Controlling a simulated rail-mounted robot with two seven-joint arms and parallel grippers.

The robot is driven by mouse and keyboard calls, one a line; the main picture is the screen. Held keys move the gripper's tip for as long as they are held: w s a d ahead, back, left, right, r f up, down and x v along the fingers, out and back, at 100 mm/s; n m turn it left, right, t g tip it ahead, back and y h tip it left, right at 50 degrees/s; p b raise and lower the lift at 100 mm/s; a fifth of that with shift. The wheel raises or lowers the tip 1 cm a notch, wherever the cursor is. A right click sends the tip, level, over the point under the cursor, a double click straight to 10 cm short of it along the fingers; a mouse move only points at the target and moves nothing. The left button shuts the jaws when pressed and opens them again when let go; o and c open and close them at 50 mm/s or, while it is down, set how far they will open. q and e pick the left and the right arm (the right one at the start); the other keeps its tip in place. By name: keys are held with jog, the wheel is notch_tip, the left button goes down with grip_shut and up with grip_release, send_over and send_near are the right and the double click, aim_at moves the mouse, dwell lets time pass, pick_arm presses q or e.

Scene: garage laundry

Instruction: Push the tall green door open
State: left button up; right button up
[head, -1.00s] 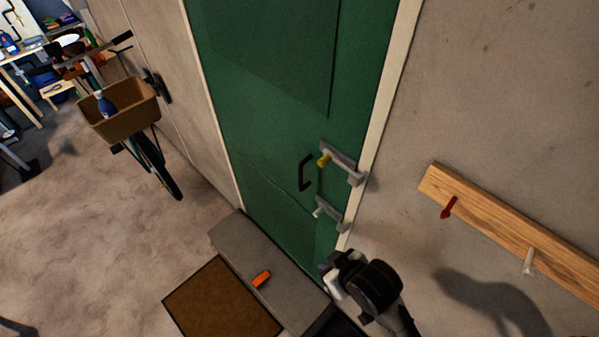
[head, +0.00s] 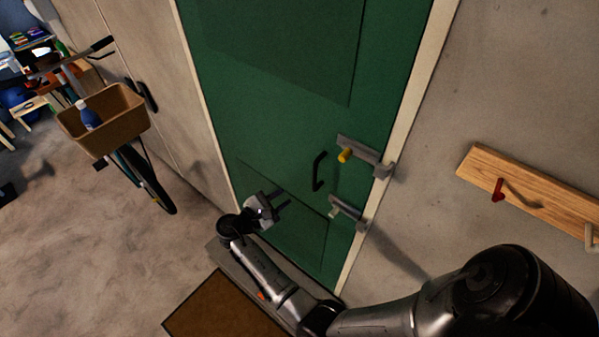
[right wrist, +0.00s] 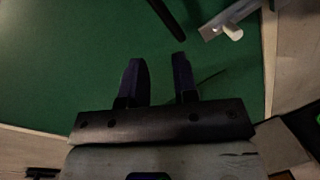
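The tall green door (head: 285,95) stands shut in its pale frame in the head view. It has a black pull handle (head: 319,171). An upper grey bolt with a yellow knob (head: 345,155) and a lower grey bolt with a pale knob (head: 347,209) sit at its right edge. My right gripper (head: 281,201) is open and empty in front of the door's lower part, left of and below the handle. In the right wrist view its two fingers (right wrist: 159,78) are apart and point at the green surface (right wrist: 80,55); contact cannot be told. My left gripper is not in view.
A grey step (head: 222,257) lies below the door, with a brown mat (head: 215,308) before it. A bicycle with a basket (head: 125,125) stands left. A wooden peg rail (head: 540,185) is on the right wall.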

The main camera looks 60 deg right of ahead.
aim_at(313, 178)
jog(key=s+d+n+p, duration=0.1)
jog(key=d, duration=0.3)
jog(key=s+d+n+p, duration=0.1)
jog(key=s+d+n, duration=0.1)
jog(key=d, duration=0.3)
jog(key=s+d+r+n+p, duration=0.1)
jog(key=d+n, duration=0.1)
jog(key=d, duration=0.2)
jog(key=shift+s+d+p, duration=0.25)
jog(key=shift+s+p, duration=0.1)
jog(key=shift+c, duration=0.3)
grip_shut()
